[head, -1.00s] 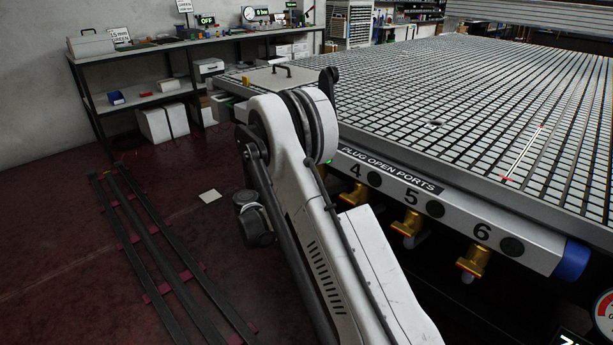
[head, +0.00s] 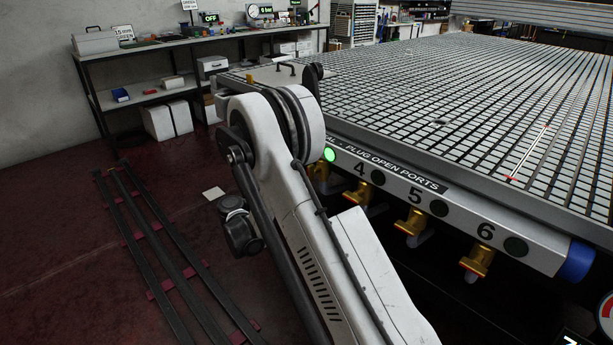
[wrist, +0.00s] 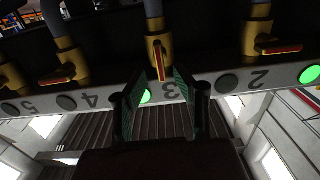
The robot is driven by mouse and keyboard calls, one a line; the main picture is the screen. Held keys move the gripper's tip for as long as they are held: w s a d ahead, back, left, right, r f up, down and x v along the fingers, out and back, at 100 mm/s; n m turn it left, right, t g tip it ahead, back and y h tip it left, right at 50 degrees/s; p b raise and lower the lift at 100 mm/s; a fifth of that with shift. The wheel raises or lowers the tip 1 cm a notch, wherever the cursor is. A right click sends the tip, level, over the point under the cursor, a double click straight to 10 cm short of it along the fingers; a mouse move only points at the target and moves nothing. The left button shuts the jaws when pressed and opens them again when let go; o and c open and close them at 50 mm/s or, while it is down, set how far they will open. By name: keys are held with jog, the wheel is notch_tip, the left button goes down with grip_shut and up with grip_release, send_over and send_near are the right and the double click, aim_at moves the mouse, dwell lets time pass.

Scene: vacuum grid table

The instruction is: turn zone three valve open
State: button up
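The zone three valve (wrist: 155,50) is a brass body on a grey pipe in the wrist view, upside down there. Its red-edged handle (wrist: 159,62) lies roughly in line with the pipe. The label 3 and a lit green light (wrist: 146,96) are on the rail beside it. My gripper (wrist: 162,78) is open, its two dark-green padded fingers on either side of the handle's near end. I cannot tell whether they touch it. In the head view the zone three light (head: 329,154) is green; my arm hides my gripper and most of that valve.
Valve 2 (wrist: 270,48) has its red handle crosswise, with a dark light (wrist: 228,83). Valve 4 (wrist: 62,70) is on the other side. Valves 5 (head: 413,226) and 6 (head: 478,263) hang under the rail of the grid table (head: 400,120). Floor rails (head: 165,250) run at left.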

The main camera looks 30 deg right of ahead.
jog(key=v, duration=0.6)
dwell(0.3)
